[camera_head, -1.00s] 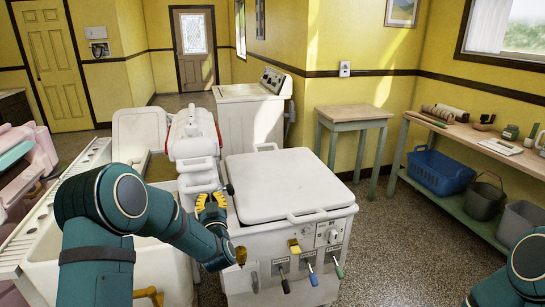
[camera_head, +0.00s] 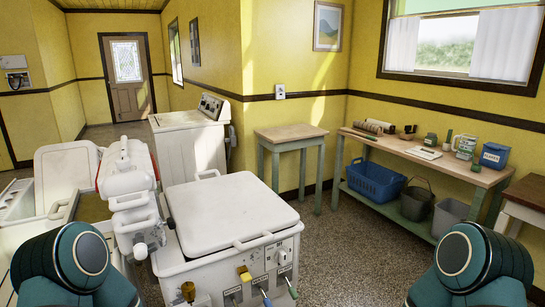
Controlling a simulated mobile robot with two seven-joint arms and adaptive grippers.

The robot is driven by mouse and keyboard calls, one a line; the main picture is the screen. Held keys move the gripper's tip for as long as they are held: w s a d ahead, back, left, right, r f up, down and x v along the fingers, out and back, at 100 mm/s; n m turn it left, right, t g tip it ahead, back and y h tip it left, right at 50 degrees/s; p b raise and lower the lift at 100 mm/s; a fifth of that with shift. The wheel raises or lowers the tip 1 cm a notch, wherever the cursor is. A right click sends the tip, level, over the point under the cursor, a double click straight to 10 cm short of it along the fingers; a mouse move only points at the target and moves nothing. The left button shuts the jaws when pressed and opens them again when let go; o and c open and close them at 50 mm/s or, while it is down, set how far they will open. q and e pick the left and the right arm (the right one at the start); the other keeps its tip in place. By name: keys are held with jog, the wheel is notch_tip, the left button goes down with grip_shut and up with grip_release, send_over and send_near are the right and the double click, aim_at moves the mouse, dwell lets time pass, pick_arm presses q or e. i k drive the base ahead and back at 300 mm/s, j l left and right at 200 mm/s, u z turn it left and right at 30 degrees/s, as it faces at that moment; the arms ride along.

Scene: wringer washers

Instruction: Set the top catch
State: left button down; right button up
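The white wringer (camera_head: 128,185) stands upright at the left of the washer, with a red edge along its top part. Dark round knobs (camera_head: 140,251) sit low on its side. I cannot make out which part of it is the top catch. The white washer (camera_head: 225,215) has its lid closed. Its front carries a yellow handle (camera_head: 245,274), an amber knob (camera_head: 188,291), a dial and levers with blue and green tips. Only upper links of my two arms show, at the bottom left and bottom right. Both grippers are out of view.
A small wooden table (camera_head: 290,135) stands behind the washer. A long bench (camera_head: 440,162) on the right holds several items, with a blue basket (camera_head: 375,181) and buckets below. Another white washer (camera_head: 188,140) stands at the back. Open speckled floor lies right of the washer.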

aim_at(169, 221)
jog(key=i+l+u, duration=0.2)
jog(key=u, duration=0.15)
jog(key=i+l+u, duration=0.15)
jog(key=l+u, duration=0.25)
jog(key=i+l+u, duration=0.1)
jog(key=l+u, duration=0.6)
jog(key=i+l, duration=0.05)
jog(key=l, duration=0.05)
